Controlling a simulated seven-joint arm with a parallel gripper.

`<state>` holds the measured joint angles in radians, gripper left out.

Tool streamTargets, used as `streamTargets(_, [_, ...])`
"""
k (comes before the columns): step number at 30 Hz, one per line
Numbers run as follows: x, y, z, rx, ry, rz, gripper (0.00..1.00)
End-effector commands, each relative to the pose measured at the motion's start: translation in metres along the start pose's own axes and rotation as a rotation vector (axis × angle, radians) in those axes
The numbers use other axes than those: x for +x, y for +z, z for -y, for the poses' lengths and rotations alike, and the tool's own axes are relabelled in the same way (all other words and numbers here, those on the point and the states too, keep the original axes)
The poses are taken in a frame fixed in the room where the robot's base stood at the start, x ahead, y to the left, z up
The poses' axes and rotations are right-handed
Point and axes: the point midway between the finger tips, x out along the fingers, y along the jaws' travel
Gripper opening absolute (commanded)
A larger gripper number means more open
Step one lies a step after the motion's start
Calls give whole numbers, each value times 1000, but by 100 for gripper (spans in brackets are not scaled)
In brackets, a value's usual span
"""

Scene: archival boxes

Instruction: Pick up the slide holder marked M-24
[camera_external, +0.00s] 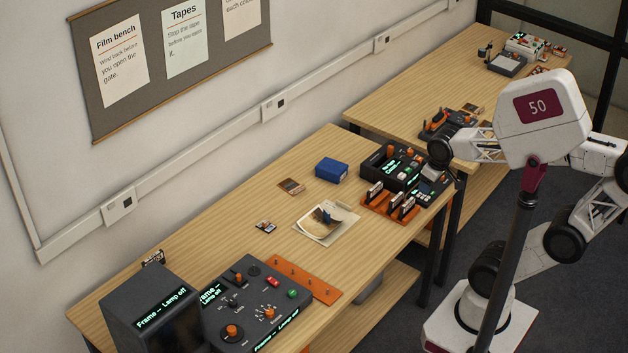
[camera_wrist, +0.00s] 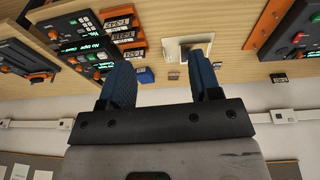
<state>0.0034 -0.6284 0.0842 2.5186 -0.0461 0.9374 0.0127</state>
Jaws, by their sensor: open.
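No M-24 mark is legible in either view. Small flat card-like pieces lie on the near bench: one pale and dark piece (camera_external: 266,227) left of the paper sheet, one brownish piece (camera_external: 291,187) near the blue box. A small piece (camera_external: 152,258) stands behind the dark viewer at the back left. In the wrist view, small pieces show beside the blue box (camera_wrist: 173,75) and farther right (camera_wrist: 278,78). My gripper (camera_wrist: 162,84) is open, its two blue fingers apart with nothing held between them. The fingertips are not clear in the external view.
Labelled tapes stand in an orange rack (camera_external: 380,208) beside a dark console (camera_external: 402,165). A blue box (camera_external: 331,170), a paper sheet (camera_external: 326,222), an orange pegged strip (camera_external: 303,279) and a dark control panel (camera_external: 256,305) share the bench. Bare wood lies between them.

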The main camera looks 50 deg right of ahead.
Motion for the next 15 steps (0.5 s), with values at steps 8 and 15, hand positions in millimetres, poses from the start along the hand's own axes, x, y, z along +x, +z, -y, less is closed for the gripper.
streamTargets(8, [14, -38, -19, -192, 158, 17, 57])
streamTargets(15, [34, -95, -36, -470, 362, 33, 57])
